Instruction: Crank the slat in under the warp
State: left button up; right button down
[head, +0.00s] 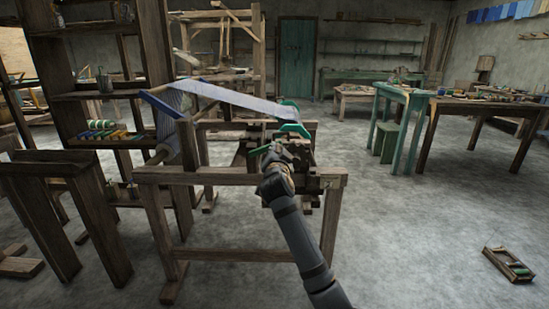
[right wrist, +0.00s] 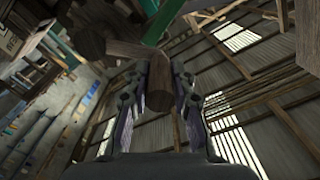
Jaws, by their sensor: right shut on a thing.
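A wooden handloom (head: 240,178) stands in front of me, with the pale bluish warp (head: 235,96) stretched across its top. My right gripper (head: 284,152) is at the loom's right end, beside the warp's green end pieces (head: 292,128). In the right wrist view the gripper's two fingers (right wrist: 159,92) are closed on a wooden crank handle (right wrist: 158,88). The handle runs up to a darker wooden part, with a green bar (right wrist: 163,22) behind it. A blue piece (head: 160,104) sits at the warp's left end. I cannot clearly tell the slat apart. My left gripper is out of view.
A dark wooden shelf with coloured spools (head: 100,133) stands close on the left. A teal table (head: 402,93) and a brown workbench (head: 485,107) are at the right. A small wooden frame (head: 508,265) lies on the floor. The floor at right front is mostly clear.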

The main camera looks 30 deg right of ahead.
jog(key=shift+s+d+r+m, duration=0.2)
jog(key=shift+d+r+m, duration=0.1)
jog(key=shift+r+m, duration=0.2)
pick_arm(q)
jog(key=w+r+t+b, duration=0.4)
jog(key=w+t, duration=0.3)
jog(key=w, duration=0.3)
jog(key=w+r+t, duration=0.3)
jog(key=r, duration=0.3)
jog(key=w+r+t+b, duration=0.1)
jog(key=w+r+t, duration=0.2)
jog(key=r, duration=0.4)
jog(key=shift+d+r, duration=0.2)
pick_arm(e)
jog(key=s+d+r+m, duration=0.1)
jog(key=s+d+m, duration=0.2)
jog(key=d+m, duration=0.2)
jog(key=shift+r+m, duration=0.25)
jog(key=shift+m, duration=0.75)
jog(key=shift+s+d, duration=0.1)
jog(key=c, duration=1.1)
grip_release()
jog(key=shift+s+d, duration=0.1)
jog(key=shift+d, duration=0.05)
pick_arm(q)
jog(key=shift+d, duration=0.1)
